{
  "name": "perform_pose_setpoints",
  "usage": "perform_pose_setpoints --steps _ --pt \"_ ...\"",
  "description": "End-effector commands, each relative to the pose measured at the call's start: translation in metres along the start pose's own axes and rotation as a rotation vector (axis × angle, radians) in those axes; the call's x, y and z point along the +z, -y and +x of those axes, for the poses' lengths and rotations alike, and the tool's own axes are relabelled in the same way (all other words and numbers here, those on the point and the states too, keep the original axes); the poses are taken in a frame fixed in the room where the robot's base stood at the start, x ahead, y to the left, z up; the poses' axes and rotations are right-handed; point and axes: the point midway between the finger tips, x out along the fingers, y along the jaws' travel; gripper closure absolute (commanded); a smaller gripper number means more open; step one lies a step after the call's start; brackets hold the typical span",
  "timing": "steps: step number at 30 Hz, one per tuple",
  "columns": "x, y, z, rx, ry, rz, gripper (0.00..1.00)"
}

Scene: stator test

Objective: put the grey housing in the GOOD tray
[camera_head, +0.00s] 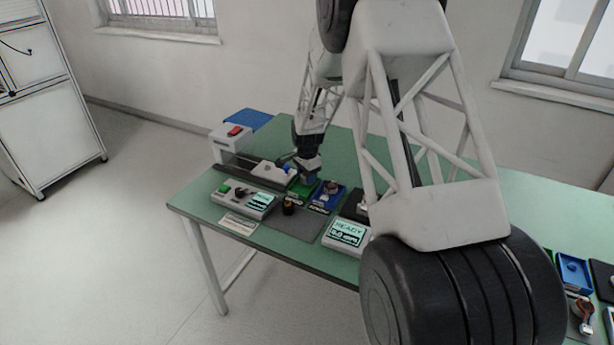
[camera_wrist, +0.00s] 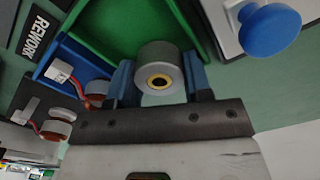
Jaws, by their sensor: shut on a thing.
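My gripper (camera_wrist: 160,78) is shut on the grey housing (camera_wrist: 153,57), a short cylinder with a brass-coloured ring in its end, held between two blue fingers. In the wrist view the housing is in front of the green tray (camera_wrist: 88,32); I cannot tell its height above the tray floor. No GOOD label is legible. In the head view my gripper (camera_head: 308,176) is at the green tray (camera_head: 301,189), beside the blue tray (camera_head: 330,203). The housing is too small to make out there.
A blue knob (camera_wrist: 270,29) on a pale fixture stands close to the right. A control box (camera_head: 243,198) and a READY display (camera_head: 346,236) are nearer the table's front edge.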

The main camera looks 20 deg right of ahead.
Motion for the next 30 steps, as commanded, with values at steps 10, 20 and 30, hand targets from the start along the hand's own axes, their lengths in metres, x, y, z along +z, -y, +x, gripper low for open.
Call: perform_pose_setpoints --steps 10,20,30 --pt "0.003 -0.005 0.021 0.016 0.009 0.002 0.35" --pt "0.002 -0.005 0.002 0.013 0.007 0.002 0.35" --pt "0.001 -0.003 -0.05 0.003 0.002 0.001 0.25"
